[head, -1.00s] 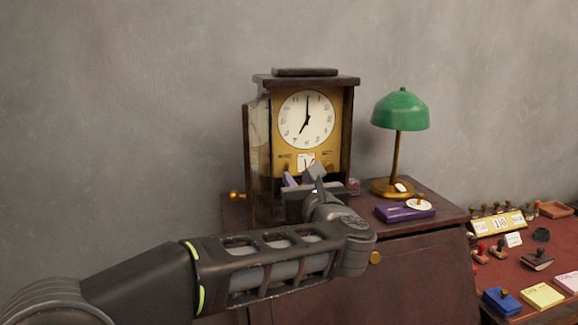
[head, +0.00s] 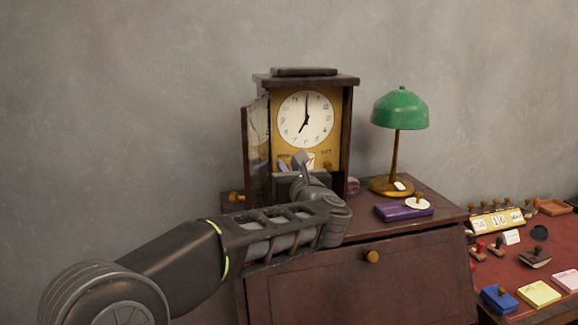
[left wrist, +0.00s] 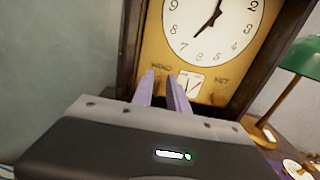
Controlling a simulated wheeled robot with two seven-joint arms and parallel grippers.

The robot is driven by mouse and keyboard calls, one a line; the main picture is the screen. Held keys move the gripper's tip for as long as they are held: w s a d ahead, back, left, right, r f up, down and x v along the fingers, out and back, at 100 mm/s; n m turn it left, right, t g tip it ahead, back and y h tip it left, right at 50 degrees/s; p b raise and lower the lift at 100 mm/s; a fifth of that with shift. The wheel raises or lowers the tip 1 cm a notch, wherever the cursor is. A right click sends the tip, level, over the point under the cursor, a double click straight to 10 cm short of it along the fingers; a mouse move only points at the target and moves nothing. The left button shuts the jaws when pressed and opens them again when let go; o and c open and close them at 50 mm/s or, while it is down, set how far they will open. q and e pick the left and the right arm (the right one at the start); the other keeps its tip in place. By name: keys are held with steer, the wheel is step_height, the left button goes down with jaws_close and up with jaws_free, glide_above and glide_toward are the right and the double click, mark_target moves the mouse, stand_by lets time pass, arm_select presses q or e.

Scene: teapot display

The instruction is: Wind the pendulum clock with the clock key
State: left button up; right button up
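The pendulum clock (head: 305,118) stands upright on the dark wooden cabinet, its glass door (head: 256,150) swung open to the left. Its white dial also shows in the left wrist view (left wrist: 212,28), above a gold plate with WIND and SET labels and a small dial. My left gripper (left wrist: 163,82) is in front of this plate, its two purple fingers pointing at it below the WIND label, with a gap between the tips. In the head view my wrist hides most of the fingers. I cannot make out a clock key between them. My right gripper is out of view.
A green lamp (head: 400,110) and a purple box (head: 403,210) stand right of the clock on the cabinet. A brass knob-like piece (head: 236,197) shows left of the open door. A lower red table (head: 500,262) at right holds several stamps, pads and a date block.

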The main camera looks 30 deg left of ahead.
arm_select(q)
jaws_close()
steer(key=shift+m, duration=0.4)
steer(key=m, duration=0.3)
steer(key=shift+w+d, duration=0.15)
steer(key=m, duration=0.4)
steer(key=shift+w+d+f+m+p, duration=0.1)
steer(key=shift+w+d+m+p, duration=0.1)
steer(key=shift+m+p, duration=0.2)
steer(key=m+p, duration=0.1)
steer(key=m, duration=0.2)
steer(key=m+p, duration=0.2)
steer(key=m, duration=0.2)
steer(key=f+m+p, duration=0.1)
steer(key=m+p, duration=0.1)
steer(key=m, duration=0.2)
steer(key=shift+r, duration=0.1)
stand_by(0.3)
